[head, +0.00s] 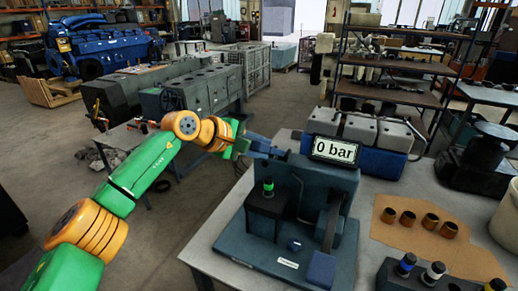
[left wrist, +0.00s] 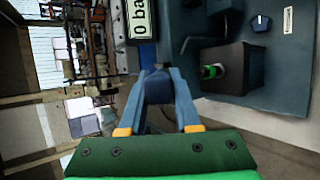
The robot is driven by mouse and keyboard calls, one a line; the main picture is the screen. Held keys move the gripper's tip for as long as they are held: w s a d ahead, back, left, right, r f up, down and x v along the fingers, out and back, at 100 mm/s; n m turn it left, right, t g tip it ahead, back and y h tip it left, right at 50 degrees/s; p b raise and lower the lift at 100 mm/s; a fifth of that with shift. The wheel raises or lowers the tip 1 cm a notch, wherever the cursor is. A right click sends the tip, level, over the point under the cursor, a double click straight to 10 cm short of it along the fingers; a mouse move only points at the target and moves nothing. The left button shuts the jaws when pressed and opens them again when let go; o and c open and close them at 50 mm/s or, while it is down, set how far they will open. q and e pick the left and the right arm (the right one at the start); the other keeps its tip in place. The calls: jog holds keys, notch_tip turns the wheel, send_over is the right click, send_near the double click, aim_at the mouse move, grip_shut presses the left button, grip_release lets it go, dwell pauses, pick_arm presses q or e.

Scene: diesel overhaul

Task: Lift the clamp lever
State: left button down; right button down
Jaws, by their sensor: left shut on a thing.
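The test stand (head: 335,184), a blue-grey block on a base plate, stands on the table with a display reading "0 bar" (head: 335,150) on top. My left gripper (head: 276,152) reaches in from the left at the stand's upper left side. In the left wrist view my left gripper (left wrist: 157,78) is shut on a dark blue handle end (left wrist: 157,91), which looks like the clamp lever. The rest of that lever is hidden in both views. My right gripper is out of view.
A black block with a green-ringed part (head: 267,200) sits on the base plate (head: 232,240), close below my left gripper. A cardboard sheet with several brown rings (head: 440,235) lies to the right. A rack with colored caps (head: 425,276) stands at the front right.

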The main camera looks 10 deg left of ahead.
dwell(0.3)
pick_arm(q)
jog(key=c, duration=0.6)
grip_release()
